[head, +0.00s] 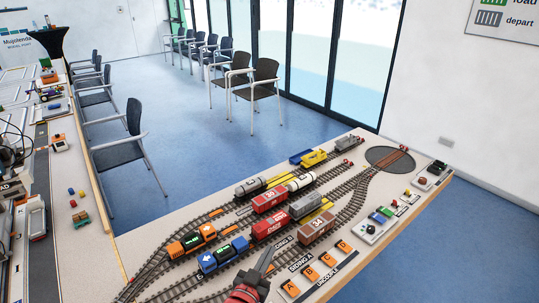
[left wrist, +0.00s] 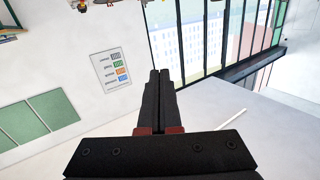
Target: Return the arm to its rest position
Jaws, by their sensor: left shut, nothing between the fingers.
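My left gripper (head: 267,254) shows at the bottom middle of the head view, over the near part of the train table (head: 345,254). Its dark fingers point away from me, just left of the brown wagon marked 34 (head: 317,228). I cannot tell how high above the tracks it is. In the left wrist view its two black fingers (left wrist: 159,76) lie together with nothing between them. That view faces a white wall with a small coloured sign (left wrist: 119,70) and tall windows. My right gripper is not in view.
Locomotives and wagons stand on the tracks, including a blue locomotive (head: 224,254) and an orange one (head: 191,240). Orange buttons (head: 327,259) line the near edge. A turntable (head: 390,159) is at the far right. Another table (head: 70,190) and chairs stand left; blue floor lies open between.

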